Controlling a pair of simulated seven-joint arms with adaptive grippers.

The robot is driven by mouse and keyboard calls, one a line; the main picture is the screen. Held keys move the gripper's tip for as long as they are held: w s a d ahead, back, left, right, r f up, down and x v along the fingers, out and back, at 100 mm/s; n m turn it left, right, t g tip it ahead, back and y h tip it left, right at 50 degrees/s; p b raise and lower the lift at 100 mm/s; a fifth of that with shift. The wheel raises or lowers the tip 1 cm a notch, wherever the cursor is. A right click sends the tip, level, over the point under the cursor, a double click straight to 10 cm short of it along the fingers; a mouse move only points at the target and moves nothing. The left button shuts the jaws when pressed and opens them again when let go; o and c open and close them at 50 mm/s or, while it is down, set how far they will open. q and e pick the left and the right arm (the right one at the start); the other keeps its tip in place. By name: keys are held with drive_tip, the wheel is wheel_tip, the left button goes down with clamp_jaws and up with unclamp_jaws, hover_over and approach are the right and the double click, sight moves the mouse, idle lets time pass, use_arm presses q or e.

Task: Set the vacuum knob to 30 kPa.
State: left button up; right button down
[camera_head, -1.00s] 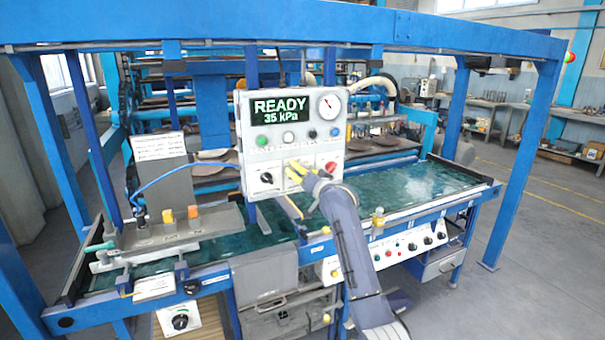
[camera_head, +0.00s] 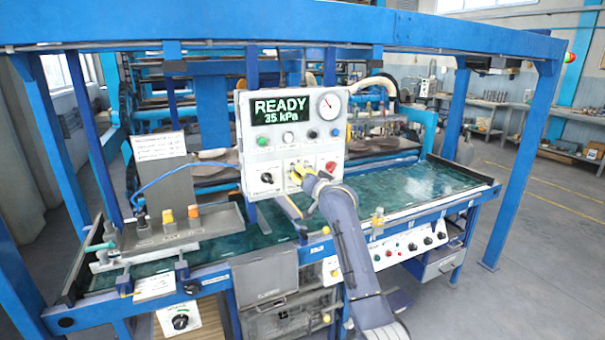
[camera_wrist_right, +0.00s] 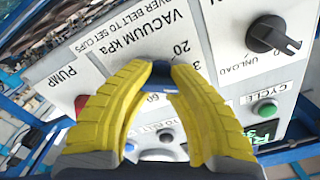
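The white control panel (camera_head: 318,166) carries a display (camera_head: 280,110) reading READY and 35 kPa. The vacuum knob (camera_wrist_right: 161,72) is a dark piece between my right fingertips, under the VACUUM kPa label in the right wrist view. Most of the knob and its pointer are hidden by the fingers. Scale numbers such as 20 and 30 show beside it. My right gripper (camera_wrist_right: 166,78) has its yellow fingers drawn in on both sides of the knob, apparently touching it. In the head view the right gripper (camera_head: 299,172) is at the panel's lower middle. My left gripper is not in view.
A black UNLOAD knob (camera_wrist_right: 275,35) and a green CYCLE button (camera_wrist_right: 265,108) sit near the fingers. A red switch (camera_head: 331,167) is right of the gripper on the panel. A round gauge (camera_head: 329,104) is at its upper right.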

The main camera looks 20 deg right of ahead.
drive_tip(key=shift+d+r, duration=0.2)
drive_tip(key=shift+r, duration=0.25)
drive_tip(key=n, duration=0.4)
drive_tip(key=shift+r, duration=0.2)
drive_tip(key=c, duration=1.2)
unclamp_jaws()
drive_tip(key=shift+c, duration=0.2)
drive_tip(key=o, duration=0.4)
drive_tip(key=shift+a+f, duration=0.1)
drive_tip(key=shift+f, duration=0.15)
drive_tip(key=shift+c, duration=0.2)
drive_tip(key=shift+f, duration=0.1)
